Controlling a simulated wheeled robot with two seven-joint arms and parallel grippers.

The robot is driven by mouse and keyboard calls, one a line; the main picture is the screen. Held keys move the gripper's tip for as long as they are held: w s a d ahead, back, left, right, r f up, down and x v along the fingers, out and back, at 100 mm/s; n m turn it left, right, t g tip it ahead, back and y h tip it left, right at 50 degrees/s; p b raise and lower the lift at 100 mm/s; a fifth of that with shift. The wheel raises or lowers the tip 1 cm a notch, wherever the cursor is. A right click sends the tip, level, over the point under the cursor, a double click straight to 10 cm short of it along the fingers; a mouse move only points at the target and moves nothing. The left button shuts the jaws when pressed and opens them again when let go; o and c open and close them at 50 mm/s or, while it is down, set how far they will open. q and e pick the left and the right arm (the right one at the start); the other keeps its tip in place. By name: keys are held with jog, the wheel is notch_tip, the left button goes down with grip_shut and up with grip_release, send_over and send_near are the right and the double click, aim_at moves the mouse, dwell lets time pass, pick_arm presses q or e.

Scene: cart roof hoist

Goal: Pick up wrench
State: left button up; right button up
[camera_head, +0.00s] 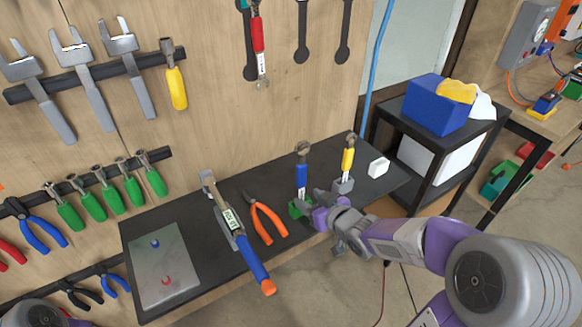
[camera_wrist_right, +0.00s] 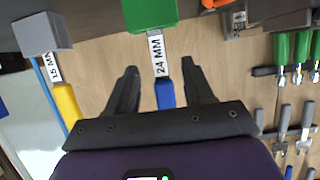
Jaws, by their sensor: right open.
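A blue-handled wrench (camera_head: 302,175) stands upright in a green holder (camera_head: 297,208) on the dark shelf. In the right wrist view its blue handle (camera_wrist_right: 165,94) carries a 24 MM label below the green holder (camera_wrist_right: 150,14). A yellow-handled wrench (camera_head: 348,160) stands in a grey holder (camera_head: 343,185); its label reads 15 MM in the wrist view (camera_wrist_right: 66,103). My right gripper (camera_head: 312,203) is at the blue wrench's lower part. Its open fingers (camera_wrist_right: 160,66) appear on either side of the blue handle; contact cannot be told. My left gripper is out of view.
Orange pliers (camera_head: 265,222), a large blue-and-orange tool (camera_head: 240,240) and a metal plate (camera_head: 160,268) lie on the shelf to the left. A white block (camera_head: 378,166) is at right. A red-handled wrench (camera_head: 257,35) hangs on the wall. A black cart (camera_head: 440,165) carries a blue box (camera_head: 432,105).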

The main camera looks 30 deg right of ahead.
aim_at(302, 194)
jog(key=shift+w+f, duration=0.25)
jog(key=shift+w, duration=0.3)
jog(key=shift+w+a+f+b, duration=0.1)
jog(key=shift+w+f+b, duration=0.25)
jog(key=shift+w+b, duration=0.3)
jog(key=b+x, duration=0.2)
jog(key=x, duration=0.2)
jog(key=shift+f, duration=0.2)
jog(key=shift+w, duration=0.25)
jog(key=shift+r, duration=0.1)
jog(key=shift+c, duration=0.4)
grip_shut()
